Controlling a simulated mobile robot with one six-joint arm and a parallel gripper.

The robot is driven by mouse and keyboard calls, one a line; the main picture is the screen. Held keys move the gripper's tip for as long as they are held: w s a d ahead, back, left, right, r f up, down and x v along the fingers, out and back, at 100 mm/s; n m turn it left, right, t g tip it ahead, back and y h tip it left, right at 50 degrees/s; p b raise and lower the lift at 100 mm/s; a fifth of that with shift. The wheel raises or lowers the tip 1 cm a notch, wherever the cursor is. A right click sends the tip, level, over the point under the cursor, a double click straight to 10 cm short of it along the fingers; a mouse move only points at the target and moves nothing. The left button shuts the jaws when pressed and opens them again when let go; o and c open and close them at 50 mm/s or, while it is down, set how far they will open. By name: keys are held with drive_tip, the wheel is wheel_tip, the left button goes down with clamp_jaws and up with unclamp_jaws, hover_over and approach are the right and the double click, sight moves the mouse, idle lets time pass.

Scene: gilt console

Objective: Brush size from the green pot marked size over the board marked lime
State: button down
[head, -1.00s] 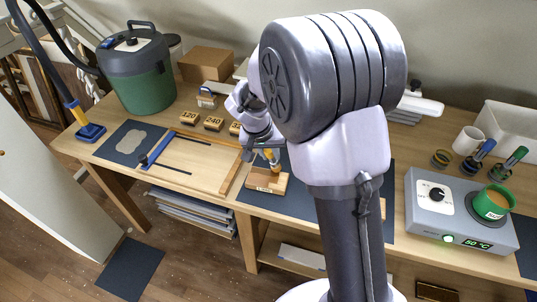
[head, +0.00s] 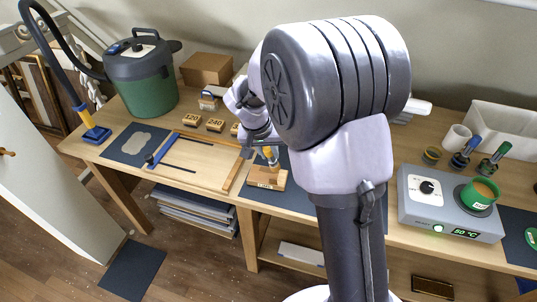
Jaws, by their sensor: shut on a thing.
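My gripper (head: 262,147) is near the middle of the bench, partly behind my own arm. It is shut on a brush (head: 268,154) with a yellowish part showing, which points down at the small wooden board (head: 265,183). The brush end is at or just above the board's top; I cannot tell if they touch. The board has a pale label on its front edge, too small to read. The green pot (head: 482,191) stands on the grey hot plate at the right, with brown contents. My gripper is well to the left of it.
The hot plate (head: 418,212) reads 50 °C. Jars with a blue-handled brush (head: 466,152) and a green-handled brush (head: 494,160) stand behind it. A wooden frame jig (head: 195,160), numbered blocks (head: 216,125) and a green vacuum (head: 141,80) are at the left.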

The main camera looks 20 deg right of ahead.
drive_tip(key=shift+r+p, duration=1.2)
drive_tip(key=shift+r, duration=0.8)
